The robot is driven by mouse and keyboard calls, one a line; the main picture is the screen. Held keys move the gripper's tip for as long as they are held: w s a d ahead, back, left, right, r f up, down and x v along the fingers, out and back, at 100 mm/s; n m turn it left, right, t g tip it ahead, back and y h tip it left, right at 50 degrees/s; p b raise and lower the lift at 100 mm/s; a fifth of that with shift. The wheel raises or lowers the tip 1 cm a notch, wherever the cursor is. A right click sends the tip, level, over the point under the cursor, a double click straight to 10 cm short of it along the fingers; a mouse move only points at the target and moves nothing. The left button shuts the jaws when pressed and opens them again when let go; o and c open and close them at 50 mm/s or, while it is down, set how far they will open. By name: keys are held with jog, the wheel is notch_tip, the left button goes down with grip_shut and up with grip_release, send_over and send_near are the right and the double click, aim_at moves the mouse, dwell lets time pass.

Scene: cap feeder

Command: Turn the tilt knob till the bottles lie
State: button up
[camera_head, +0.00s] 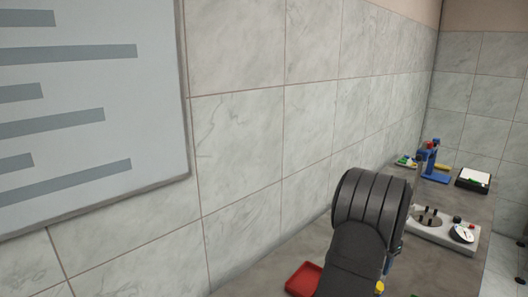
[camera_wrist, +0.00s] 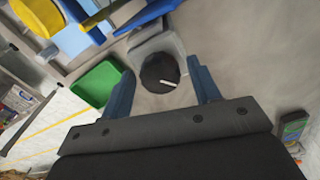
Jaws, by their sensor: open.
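A black round knob (camera_wrist: 160,70) with a white pointer mark sits on a grey housing (camera_wrist: 156,43) in the wrist view. The pointer lies roughly sideways, toward the right. My gripper (camera_wrist: 162,80) is open, with one blue finger on each side of the knob; I cannot tell whether either finger touches it. Nothing is held. In the head view my dark arm hides the gripper and the knob. I cannot make out the bottles for certain in either view.
A green tray (camera_wrist: 92,84) lies left of the fingers, with blue and yellow parts (camera_wrist: 90,18) beyond. In the head view, a red tray (camera_head: 304,280) is beside my arm. A pale plate (camera_head: 432,235) with dark upright pieces and a dial stands farther along the bench.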

jog(key=n, duration=0.7)
jog(key=c, duration=0.9)
jog(key=m, duration=0.4)
jog(key=shift+m, duration=0.3)
jog(key=m, duration=0.4)
jog(key=shift+m, duration=0.4)
jog(key=o, duration=0.9)
